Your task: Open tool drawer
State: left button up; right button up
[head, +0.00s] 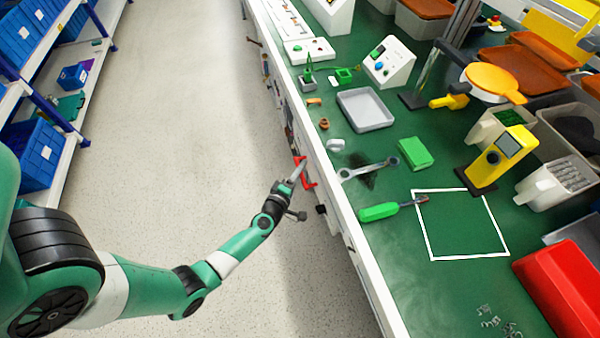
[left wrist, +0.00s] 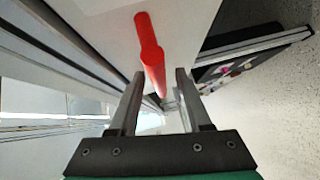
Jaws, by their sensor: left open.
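The red drawer handle (head: 309,184) is on the white front (head: 334,190) of the workbench, below the green top. In the head view the drawer front looks flush with the bench side. My left gripper (head: 298,171) is at the handle, its fingers partly covering it. In the left wrist view the red handle (left wrist: 151,58) runs down toward the gap between the open fingers of my left gripper (left wrist: 158,90). Its near end lies between or just beyond the fingertips; I cannot tell whether they touch. My right gripper is not in view.
The bench top (head: 395,270) carries a green screwdriver (head: 380,212), a wrench (head: 368,170), a grey tray (head: 365,109) and a red bin (head: 565,285). The grey floor (head: 190,130) beside the bench is clear. Blue bins (head: 38,152) stand on shelves at left.

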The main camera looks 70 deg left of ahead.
pick_arm(q)
grip_shut()
dwell(1.5)
